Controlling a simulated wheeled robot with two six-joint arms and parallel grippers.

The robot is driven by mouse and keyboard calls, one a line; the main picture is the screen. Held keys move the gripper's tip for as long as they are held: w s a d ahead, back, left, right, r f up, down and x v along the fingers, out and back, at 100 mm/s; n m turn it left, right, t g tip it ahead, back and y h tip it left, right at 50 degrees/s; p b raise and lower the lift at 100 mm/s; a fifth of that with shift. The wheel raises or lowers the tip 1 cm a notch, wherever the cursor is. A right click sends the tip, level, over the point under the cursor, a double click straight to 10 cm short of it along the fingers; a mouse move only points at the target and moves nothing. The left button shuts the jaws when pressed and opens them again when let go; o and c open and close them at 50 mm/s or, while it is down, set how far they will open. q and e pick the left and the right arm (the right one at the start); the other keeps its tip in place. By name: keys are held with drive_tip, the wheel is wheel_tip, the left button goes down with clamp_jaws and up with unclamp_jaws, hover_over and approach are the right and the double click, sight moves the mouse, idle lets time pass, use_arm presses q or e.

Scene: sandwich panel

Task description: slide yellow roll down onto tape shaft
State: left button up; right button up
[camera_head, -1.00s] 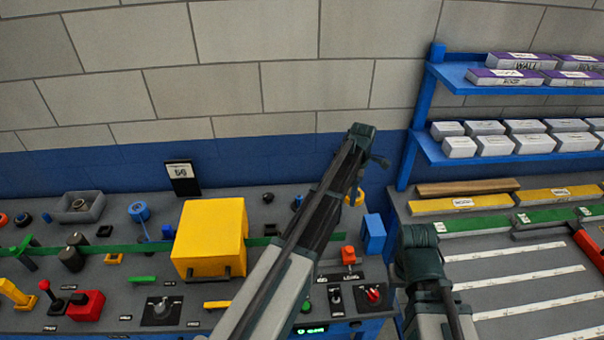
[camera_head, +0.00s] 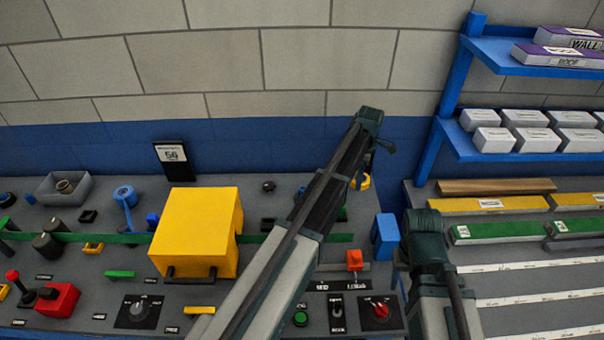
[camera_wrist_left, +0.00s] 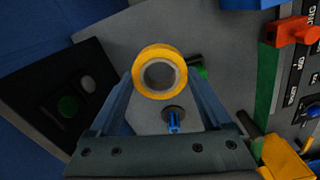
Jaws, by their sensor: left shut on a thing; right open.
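The yellow roll (camera_wrist_left: 141,82) is an open ring with a grey core, held between the two fingertips of my left gripper (camera_wrist_left: 160,76) in the left wrist view. In the head view the roll (camera_head: 366,182) shows only in part, beside my left arm, which hides the jaws. A blue peg on a dark round base (camera_wrist_left: 173,120), apparently the tape shaft, stands on the grey panel below the roll in the left wrist view. Roll and peg look apart; the height between them is unclear. My right arm shows at right in the head view, but its jaws do not.
A yellow box (camera_head: 195,230) stands left of my left arm. A blue block (camera_head: 385,236), an orange-red block (camera_head: 354,259) and a red knob (camera_head: 380,310) lie to its right. A blue shelf (camera_head: 480,150) with white boxes stands at the right.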

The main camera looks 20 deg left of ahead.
use_arm(q)
drive_tip(key=n, duration=0.5)
hover_over(301, 189)
drive_tip(key=shift+w+f, duration=0.25)
drive_tip(key=shift+f, duration=0.05)
drive_tip(key=shift+f+b, duration=1.55)
drive_tip(key=shift+b, duration=0.1)
use_arm(e)
drive_tip(key=shift+w+a+f, duration=0.1)
drive_tip(key=shift+w+f, duration=0.05)
drive_tip(key=shift+f, duration=0.8)
drive_tip(key=shift+w+f, duration=0.1)
drive_tip(key=shift+f, duration=0.8)
use_arm(q)
drive_tip(key=shift+f, duration=0.15)
use_arm(e)
drive_tip(key=shift+f, duration=0.2)
use_arm(q)
drive_tip(key=shift+f+b, duration=0.8)
drive_tip(key=shift+b, duration=0.15)
use_arm(e)
drive_tip(key=shift+f, duration=0.8)
use_arm(q)
drive_tip(key=shift+f, duration=0.1)
